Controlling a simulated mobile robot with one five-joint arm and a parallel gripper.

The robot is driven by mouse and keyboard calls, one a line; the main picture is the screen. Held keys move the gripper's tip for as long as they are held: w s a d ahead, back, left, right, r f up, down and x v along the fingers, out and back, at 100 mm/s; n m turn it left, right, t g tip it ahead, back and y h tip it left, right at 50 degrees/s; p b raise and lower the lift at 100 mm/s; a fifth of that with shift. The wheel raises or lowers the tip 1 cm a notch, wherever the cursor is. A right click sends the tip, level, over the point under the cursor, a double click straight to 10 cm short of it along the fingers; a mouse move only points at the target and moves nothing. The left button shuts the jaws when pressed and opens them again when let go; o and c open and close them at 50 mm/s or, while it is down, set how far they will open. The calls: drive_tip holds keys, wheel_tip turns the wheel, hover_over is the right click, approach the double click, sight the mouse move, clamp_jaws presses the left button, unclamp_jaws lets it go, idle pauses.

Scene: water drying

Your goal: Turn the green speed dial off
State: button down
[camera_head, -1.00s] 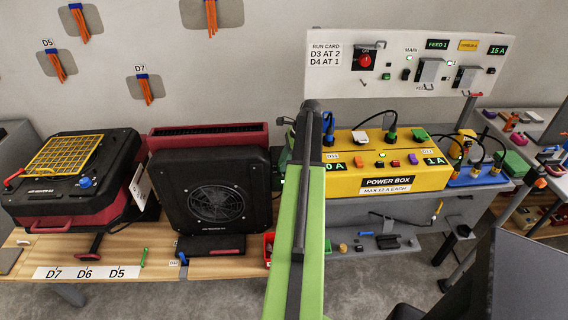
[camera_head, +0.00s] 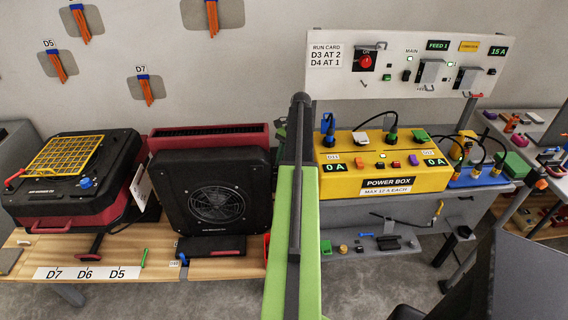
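My green and dark arm reaches up the middle of the head view. I cannot make out my gripper's fingers; they seem hidden behind the arm. A green part shows just left of the arm's upper end (camera_head: 281,131), mostly hidden; I cannot tell whether it is the green speed dial. A black dryer with a round fan grille (camera_head: 216,204) stands upright left of the arm. The yellow power box (camera_head: 345,185) is right of the arm, and both its displays read 0 A. A green block (camera_head: 420,135) and a blue plug (camera_head: 328,123) are on its top.
A red and black dryer (camera_head: 70,180) with a yellow grille and blue knob (camera_head: 86,183) sits at the left. A white switch panel (camera_head: 330,78) hangs behind the power box. A dark monitor-like shape (camera_head: 520,270) fills the lower right.

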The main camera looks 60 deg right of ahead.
idle(0.3)
drive_tip(key=c, duration=1)
unclamp_jaws()
drive_tip(key=shift+o, duration=0.2)
drive_tip(key=p+v, duration=1.6)
drive_tip(key=v, duration=0.1)
drive_tip(key=shift+r, duration=0.25)
drive_tip(key=shift+w, duration=0.1)
